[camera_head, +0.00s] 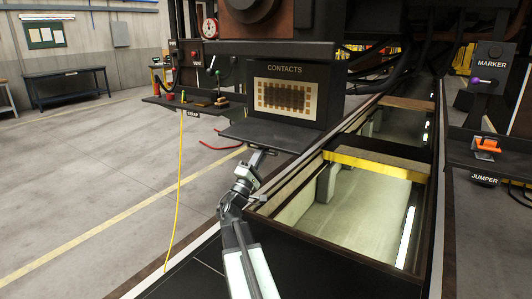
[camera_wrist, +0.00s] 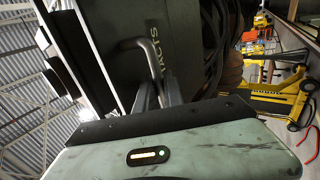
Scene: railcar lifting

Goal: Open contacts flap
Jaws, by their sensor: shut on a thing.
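The box marked CONTACTS (camera_head: 285,70) stands in the middle of the head view, with a pale panel of gold and dark contacts (camera_head: 286,97) showing on its front. The dark flap (camera_head: 268,136) juts out below that panel, lowered to about level. My gripper (camera_head: 258,158) is at the flap's near edge, with its fingers mostly hidden there. In the wrist view, a grey bent handle (camera_wrist: 146,46) runs down to my closed fingers (camera_wrist: 158,95) against a dark surface with pale lettering. My gripper is shut on the handle; the exact grip is partly hidden.
A shelf labelled STRAP (camera_head: 165,101) with small items and a hanging yellow cable (camera_head: 179,190) is at left. An open pit with a yellow crossbar (camera_head: 375,164) lies right of my arm. The JUMPER shelf (camera_head: 465,150) is far right.

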